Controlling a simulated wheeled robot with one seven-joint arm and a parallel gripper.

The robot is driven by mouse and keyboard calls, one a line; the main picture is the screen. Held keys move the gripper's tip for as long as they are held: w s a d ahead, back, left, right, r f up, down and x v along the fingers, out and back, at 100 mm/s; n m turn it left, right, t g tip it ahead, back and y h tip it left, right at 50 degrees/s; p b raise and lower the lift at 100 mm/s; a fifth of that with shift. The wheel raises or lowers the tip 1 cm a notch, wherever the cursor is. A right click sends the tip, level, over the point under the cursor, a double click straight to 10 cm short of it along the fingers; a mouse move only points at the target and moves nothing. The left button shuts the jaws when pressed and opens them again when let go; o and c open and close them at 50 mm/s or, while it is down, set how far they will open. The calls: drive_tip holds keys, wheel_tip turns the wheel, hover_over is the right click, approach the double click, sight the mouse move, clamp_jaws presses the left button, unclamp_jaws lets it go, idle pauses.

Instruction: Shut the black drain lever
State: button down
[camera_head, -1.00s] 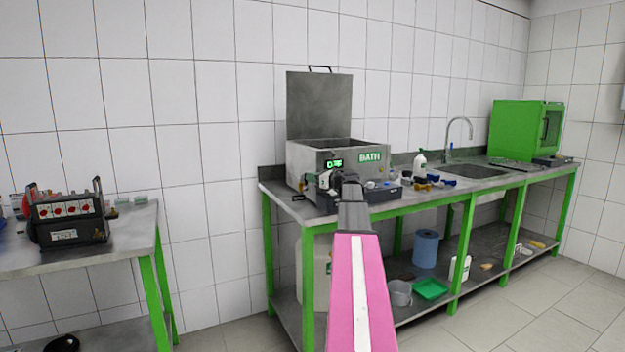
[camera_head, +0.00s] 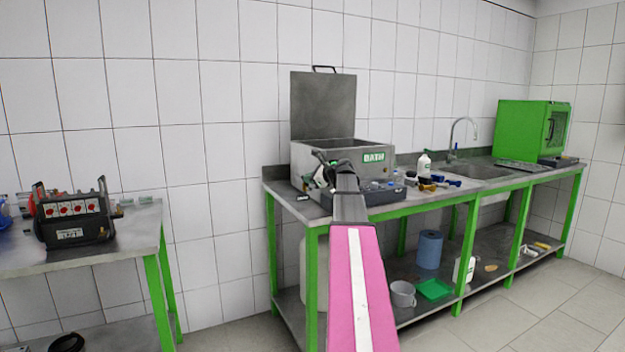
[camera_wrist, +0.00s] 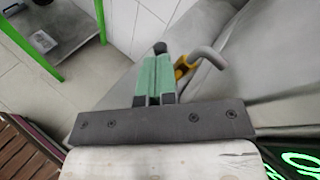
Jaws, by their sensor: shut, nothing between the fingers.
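The bath (camera_head: 322,160) is a grey metal box with a raised lid and a green BATH label, standing on the left end of the green-legged bench. In the wrist view, a grey bent pipe (camera_wrist: 207,57) with a yellow part (camera_wrist: 181,68) is beside the bath's metal side. My gripper (camera_wrist: 155,60) is shut, its two green fingers together and empty, just left of the yellow part. A small black round end (camera_wrist: 160,47) shows at the fingertips; I cannot tell whether it is the drain lever or touches them. In the head view, my arm covers part of the bath's front.
A dark tray (camera_head: 380,195) with small items is right of my arm. A white bottle (camera_head: 424,164), sink (camera_head: 480,171) and green cabinet (camera_head: 530,130) are further right. A side table (camera_head: 110,250) with a black device (camera_head: 72,215) is at left. Floor separates the tables.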

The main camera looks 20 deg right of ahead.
drive_tip(key=a+n+h, duration=0.1)
drive_tip(key=a+f+n+h, duration=0.1)
drive_tip(key=n+h, duration=0.1)
drive_tip(key=a+f+n+g+h, duration=0.1)
drive_tip(key=n+h, duration=0.1)
drive_tip(key=shift+a+f, duration=0.15)
drive_tip(key=shift+f, duration=0.1)
idle(0.4)
drive_tip(key=shift+d+f, duration=0.25)
drive_tip(key=shift+d, duration=0.5)
drive_tip(key=shift+s, duration=0.1)
drive_tip(key=v, duration=1.4)
